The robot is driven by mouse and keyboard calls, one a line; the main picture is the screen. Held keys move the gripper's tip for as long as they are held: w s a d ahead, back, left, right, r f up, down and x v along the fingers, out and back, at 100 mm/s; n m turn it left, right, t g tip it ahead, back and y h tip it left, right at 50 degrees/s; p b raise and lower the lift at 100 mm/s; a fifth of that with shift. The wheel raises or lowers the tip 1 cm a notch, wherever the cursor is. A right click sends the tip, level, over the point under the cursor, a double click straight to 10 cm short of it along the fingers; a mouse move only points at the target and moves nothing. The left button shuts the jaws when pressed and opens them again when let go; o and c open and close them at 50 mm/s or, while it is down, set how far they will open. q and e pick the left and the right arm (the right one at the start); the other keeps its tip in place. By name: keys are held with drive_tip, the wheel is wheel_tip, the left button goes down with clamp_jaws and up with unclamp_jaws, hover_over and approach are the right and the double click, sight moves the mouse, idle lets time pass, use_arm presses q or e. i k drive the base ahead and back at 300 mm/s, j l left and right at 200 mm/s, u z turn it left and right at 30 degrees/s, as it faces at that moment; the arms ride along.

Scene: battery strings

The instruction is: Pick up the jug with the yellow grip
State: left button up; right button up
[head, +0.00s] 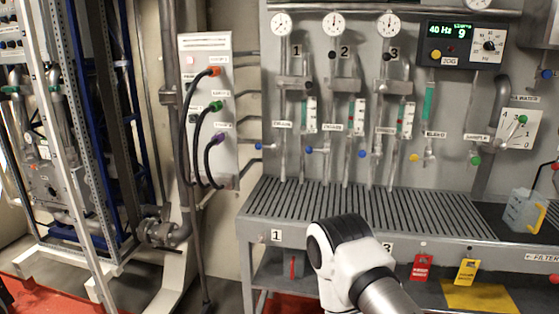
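The jug (521,211) stands at the right end of the bench, near its front edge. One of my arms shows at the bottom centre, in front of the bench, well to the left of the jug. Only its links and a joint with a black cap are seen. Neither gripper is in view, and nothing touches the jug.
The slatted bench top (330,205) is clear left of the jug. Vertical tubes with valves and gauges line the wall behind it. A red tag (421,268) and a yellow tag (466,271) hang at the front. A cable panel (208,110) stands left of the bench.

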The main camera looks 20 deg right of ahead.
sight(526, 210)
drive_tip(key=z, duration=2.15)
drive_tip(key=i+l+u, duration=0.1)
drive_tip(key=i+l, duration=0.2)
drive_tip(key=l, duration=0.1)
